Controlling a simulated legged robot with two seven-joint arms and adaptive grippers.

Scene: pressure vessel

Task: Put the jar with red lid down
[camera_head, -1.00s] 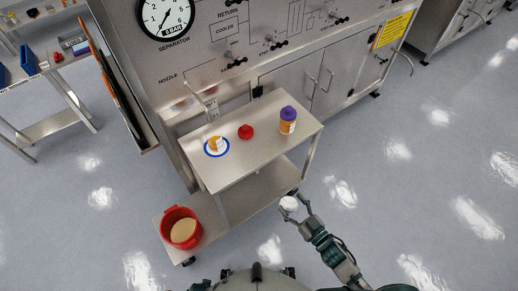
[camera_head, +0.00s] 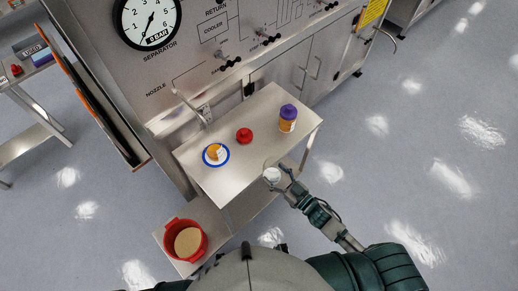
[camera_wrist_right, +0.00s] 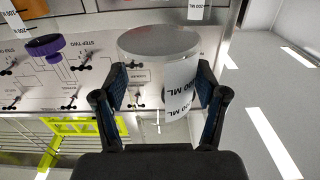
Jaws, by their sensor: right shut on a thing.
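My right gripper (camera_head: 276,175) is shut on a clear jar (camera_head: 272,173) beside the right edge of the small steel table (camera_head: 232,185). In the right wrist view the jar (camera_wrist_right: 180,88) sits between the two fingers (camera_wrist_right: 161,75) and bears a white label reading 200 ML. A red lid-like piece (camera_head: 244,136) lies on the table apart from the jar. My left gripper is not in view.
A jar with a purple lid (camera_head: 288,118) stands at the table's right corner. A red bucket (camera_head: 200,236) sits on the lower shelf. The table's front part is bare.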

